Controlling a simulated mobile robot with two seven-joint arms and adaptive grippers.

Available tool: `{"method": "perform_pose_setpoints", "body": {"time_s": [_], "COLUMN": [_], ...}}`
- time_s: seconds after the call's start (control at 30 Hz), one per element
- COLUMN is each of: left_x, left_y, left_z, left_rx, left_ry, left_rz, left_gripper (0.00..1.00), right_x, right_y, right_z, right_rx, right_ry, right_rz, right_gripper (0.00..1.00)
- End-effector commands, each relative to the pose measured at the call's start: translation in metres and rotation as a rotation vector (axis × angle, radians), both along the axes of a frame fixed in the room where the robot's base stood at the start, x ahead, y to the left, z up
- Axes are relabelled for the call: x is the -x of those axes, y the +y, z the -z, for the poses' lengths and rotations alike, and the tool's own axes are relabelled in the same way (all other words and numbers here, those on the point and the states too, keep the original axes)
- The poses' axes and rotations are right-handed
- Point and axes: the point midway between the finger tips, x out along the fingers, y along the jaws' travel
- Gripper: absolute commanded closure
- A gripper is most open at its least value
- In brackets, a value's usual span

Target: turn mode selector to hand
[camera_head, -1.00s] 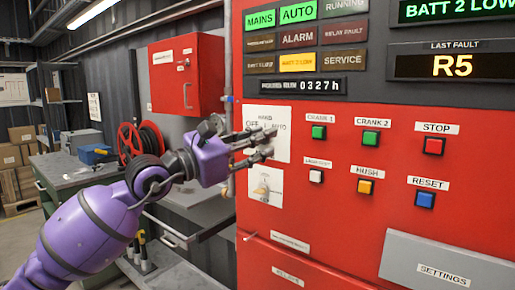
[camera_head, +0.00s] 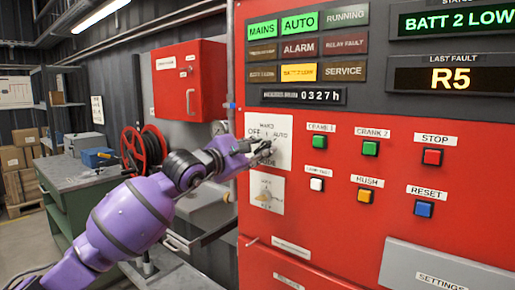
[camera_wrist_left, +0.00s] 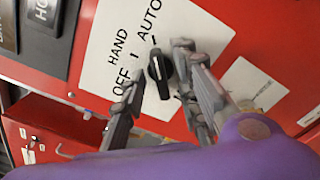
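The mode selector is a black knob (camera_wrist_left: 159,72) on a white plate (camera_wrist_left: 100,60) marked OFF, HAND and AUTO, on the red pump panel. In the left wrist view its long axis runs up toward the AUTO mark. In the head view, my gripper hides the knob in front of the selector plate (camera_head: 253,128). My left gripper (camera_head: 264,152) is at the plate. In the left wrist view it is open (camera_wrist_left: 160,66), with one finger on each side of the knob, the right finger closer. Contact with the knob cannot be told. My right gripper is not in view.
The AUTO lamp (camera_head: 299,24) is lit green. A second white plate (camera_head: 266,192) sits just below the selector. Coloured push buttons, such as the green one (camera_head: 319,142), lie to the right. A red wall box (camera_head: 190,78) and hose reel (camera_head: 143,150) stand behind my arm.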

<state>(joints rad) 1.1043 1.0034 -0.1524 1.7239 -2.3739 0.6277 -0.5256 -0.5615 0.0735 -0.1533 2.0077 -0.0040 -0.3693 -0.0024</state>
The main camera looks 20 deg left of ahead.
Motion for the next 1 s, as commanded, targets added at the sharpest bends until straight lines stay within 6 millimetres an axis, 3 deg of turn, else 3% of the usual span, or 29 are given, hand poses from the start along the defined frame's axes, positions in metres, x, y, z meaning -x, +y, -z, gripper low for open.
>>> {"method": "perform_pose_setpoints", "body": {"time_s": [0.23,0.47,1.0], "left_x": [-0.0011,-0.0009,-0.0009], "left_y": [-0.0005,-0.0005,-0.0008], "left_z": [0.0008,0.0008,0.0013], "left_rx": [0.000,0.001,0.094], "left_ry": [0.001,0.001,0.036], "left_rz": [0.001,0.001,0.001], "left_gripper": [0.71,1.00,1.00], "right_x": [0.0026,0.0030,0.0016], "right_y": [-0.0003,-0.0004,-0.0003], "right_z": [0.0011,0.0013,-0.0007], "right_rx": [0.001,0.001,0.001], "right_ry": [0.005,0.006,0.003], "right_rz": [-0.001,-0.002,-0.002], "right_gripper": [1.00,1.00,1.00]}}
